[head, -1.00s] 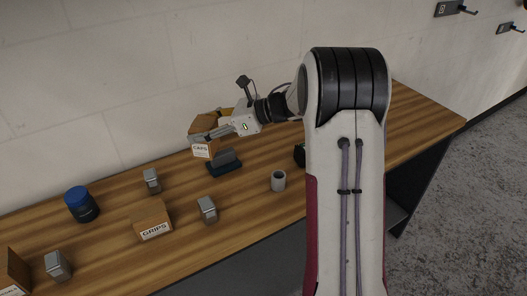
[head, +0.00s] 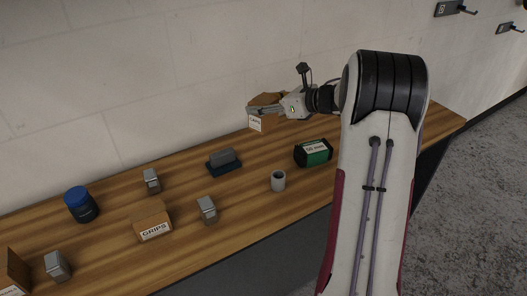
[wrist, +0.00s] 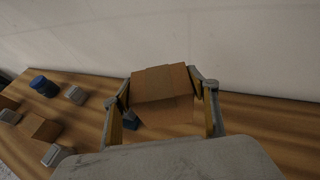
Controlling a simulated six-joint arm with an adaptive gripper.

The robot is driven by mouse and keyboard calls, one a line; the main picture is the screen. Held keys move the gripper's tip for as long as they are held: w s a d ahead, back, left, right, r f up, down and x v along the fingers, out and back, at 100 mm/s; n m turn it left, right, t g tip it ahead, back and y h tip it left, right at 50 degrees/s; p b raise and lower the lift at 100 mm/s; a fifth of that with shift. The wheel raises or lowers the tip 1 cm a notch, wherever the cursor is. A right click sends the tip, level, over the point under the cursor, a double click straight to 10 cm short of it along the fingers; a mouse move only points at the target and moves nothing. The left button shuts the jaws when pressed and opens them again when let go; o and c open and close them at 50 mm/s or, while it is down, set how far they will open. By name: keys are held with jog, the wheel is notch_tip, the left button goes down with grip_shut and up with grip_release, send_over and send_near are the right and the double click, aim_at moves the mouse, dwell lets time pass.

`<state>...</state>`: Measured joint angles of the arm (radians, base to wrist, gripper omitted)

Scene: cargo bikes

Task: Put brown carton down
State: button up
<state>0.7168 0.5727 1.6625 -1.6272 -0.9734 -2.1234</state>
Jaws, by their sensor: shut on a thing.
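The brown carton (head: 262,122) has a white label on its front and is held above the wooden table (head: 110,245) near the wall. My gripper (head: 262,110) is shut on it. In the wrist view the carton (wrist: 165,88) sits between the two fingers, with its taped top showing. The carton looks roughly level. The lower part of its label is hard to read.
A dark blue tray with a grey block (head: 223,160) and a green-black roll (head: 314,152) stand below the carton. A grey cup (head: 278,181), a GRIPS carton (head: 152,220), metal blocks (head: 207,209) and a blue canister (head: 81,204) stand further left and forward.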

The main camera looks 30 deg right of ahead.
aim_at(264, 121)
jog(key=shift+f, duration=3.1)
jog(key=shift+f, duration=1.9)
jog(key=shift+f, duration=0.1)
jog(key=o, duration=1.3)
jog(key=shift+s+d+r, duration=0.2)
jog(key=shift+s+r, duration=0.1)
jog(key=shift+s, duration=0.2)
jog(key=v, duration=1.1)
